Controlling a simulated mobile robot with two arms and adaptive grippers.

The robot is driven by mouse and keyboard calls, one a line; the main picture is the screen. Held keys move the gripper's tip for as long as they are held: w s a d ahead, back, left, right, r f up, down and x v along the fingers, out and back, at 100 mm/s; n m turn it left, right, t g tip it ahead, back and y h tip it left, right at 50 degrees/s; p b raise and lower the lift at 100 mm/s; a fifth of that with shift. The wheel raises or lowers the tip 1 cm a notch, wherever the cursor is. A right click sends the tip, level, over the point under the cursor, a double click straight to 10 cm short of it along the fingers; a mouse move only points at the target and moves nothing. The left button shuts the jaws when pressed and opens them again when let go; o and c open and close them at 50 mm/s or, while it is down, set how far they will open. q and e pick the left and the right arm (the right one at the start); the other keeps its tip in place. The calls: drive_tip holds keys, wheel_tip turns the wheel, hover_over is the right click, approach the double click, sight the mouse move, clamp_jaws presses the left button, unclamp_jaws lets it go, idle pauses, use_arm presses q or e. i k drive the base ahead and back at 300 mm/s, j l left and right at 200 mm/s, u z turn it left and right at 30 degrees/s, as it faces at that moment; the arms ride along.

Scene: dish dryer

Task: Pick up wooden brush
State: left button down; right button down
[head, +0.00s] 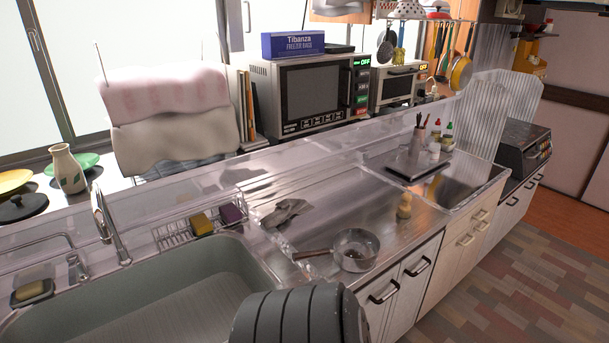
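A small tan object with a rounded knob top (404,206) stands on the steel counter, near its front edge. It looks like the wooden brush, but it is too small here to make out bristles. It stands to the right of a metal saucepan (356,250), apart from it. Neither of my grippers shows in the head view. A dark ribbed part, probably my own, covers the bottom middle and hides some of the sink's edge and the cabinet front.
The sink (180,295) lies at the left, with a faucet (108,225) and a wire rack (178,235) holding sponges behind it. A crumpled grey cloth (287,212) lies behind the pan. A dark tray (416,168) stands farther back. Bare counter surrounds the tan object.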

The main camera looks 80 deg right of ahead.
sight(403, 211)
drive_tip(key=z, duration=2.95)
drive_tip(key=l, duration=0.1)
drive_tip(key=i, duration=0.05)
